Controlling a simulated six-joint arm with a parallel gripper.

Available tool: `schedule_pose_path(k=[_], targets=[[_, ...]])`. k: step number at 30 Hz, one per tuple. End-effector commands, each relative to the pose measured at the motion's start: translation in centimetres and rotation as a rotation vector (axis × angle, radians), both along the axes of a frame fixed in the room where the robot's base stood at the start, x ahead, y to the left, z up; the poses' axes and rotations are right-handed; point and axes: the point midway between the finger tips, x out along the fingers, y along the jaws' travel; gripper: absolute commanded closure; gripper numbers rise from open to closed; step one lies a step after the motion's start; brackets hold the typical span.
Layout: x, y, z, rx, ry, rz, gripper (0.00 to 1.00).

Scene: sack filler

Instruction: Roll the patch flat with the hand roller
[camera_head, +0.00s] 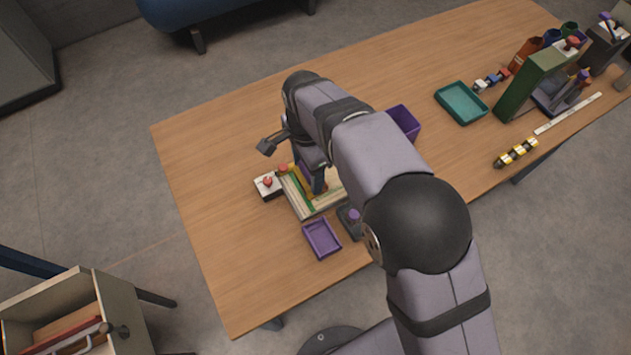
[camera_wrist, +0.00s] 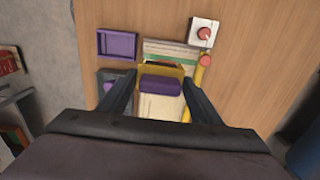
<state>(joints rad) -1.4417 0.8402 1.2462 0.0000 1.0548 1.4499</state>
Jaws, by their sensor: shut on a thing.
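My gripper (camera_wrist: 160,79) is shut on the hand roller, which has a purple handle (camera_wrist: 160,86) and a yellow frame (camera_wrist: 172,70). I cannot tell whether the roller touches the sack. The sack lies flat in the head view (camera_head: 303,203), partly covered by my arm. I cannot make out the patch; the roller and gripper may hide it.
A purple tray (camera_head: 322,239) and a dark block with a purple knob (camera_wrist: 107,84) lie beside the sack. A white box with a red button (camera_head: 268,185) and a yellow bar with a red knob (camera_wrist: 204,61) are on the other side. The table's left part is clear.

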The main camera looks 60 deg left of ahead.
Motion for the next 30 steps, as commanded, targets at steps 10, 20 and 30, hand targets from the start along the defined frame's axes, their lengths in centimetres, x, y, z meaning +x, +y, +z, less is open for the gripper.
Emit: schedule_pose_path(k=[10, 20, 30], targets=[[0.2, 1.6, 0.1, 0.001, 0.000, 0.006, 0.64], [0.2, 1.6, -0.3, 0.001, 0.000, 0.007, 0.64], [0.2, 1.6, -2.2, 0.001, 0.000, 0.007, 0.64]])
